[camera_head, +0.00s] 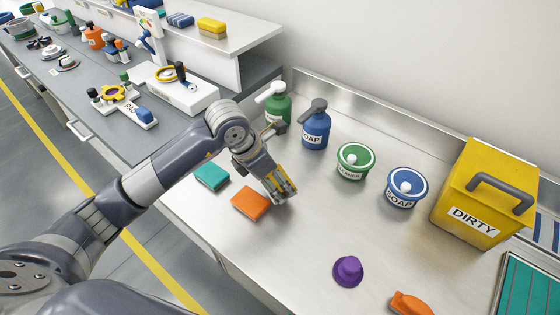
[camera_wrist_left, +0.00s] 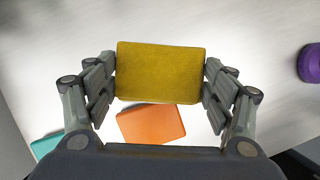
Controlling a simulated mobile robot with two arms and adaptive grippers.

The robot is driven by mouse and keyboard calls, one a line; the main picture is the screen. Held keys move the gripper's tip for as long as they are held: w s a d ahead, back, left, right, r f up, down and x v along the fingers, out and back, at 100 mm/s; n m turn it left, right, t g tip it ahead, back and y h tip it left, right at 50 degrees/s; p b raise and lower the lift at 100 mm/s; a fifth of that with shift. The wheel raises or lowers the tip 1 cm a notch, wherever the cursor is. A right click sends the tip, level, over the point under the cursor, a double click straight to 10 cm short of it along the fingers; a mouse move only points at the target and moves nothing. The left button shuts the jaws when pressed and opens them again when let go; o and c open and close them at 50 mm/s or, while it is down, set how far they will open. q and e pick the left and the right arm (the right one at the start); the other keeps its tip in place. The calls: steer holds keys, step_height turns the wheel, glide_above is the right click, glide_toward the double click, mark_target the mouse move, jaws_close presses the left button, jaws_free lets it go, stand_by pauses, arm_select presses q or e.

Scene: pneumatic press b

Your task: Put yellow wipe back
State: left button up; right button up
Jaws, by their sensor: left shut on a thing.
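The yellow wipe (camera_wrist_left: 161,72) is a flat rectangular block held between the fingers of my left gripper (camera_wrist_left: 161,80). In the head view my left gripper (camera_head: 281,189) is above the steel counter, and part of the yellow wipe (camera_head: 280,186) shows between its fingers. An orange wipe (camera_head: 250,202) lies on the counter beside and below the gripper; it also shows in the left wrist view (camera_wrist_left: 151,124). A teal wipe (camera_head: 212,176) lies to the left of the orange one. My right gripper is not in view.
Green (camera_head: 277,108) and blue (camera_head: 316,130) pump bottles stand behind the gripper. Two labelled tubs (camera_head: 355,163) (camera_head: 405,190) and a yellow DIRTY bin (camera_head: 482,200) stand to the right. A purple knob-like object (camera_head: 348,271) and an orange one (camera_head: 411,303) lie in front. The middle counter is clear.

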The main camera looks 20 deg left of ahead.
arm_select(q)
steer(key=w, duration=0.4)
steer(key=w+a+p, duration=0.1)
steer(key=w, duration=0.2)
steer(key=shift+f, duration=0.3)
steer(key=shift+w+a+f+p, duration=0.1)
steer(key=shift+w+f+p, duration=0.1)
steer(key=shift+w+f, duration=0.3)
steer(key=shift+w+f+p, duration=0.15)
steer(key=shift+f+p, duration=0.05)
steer(key=shift+f, duration=0.95)
steer(key=shift+f, duration=0.25)
steer(key=o, duration=1.2)
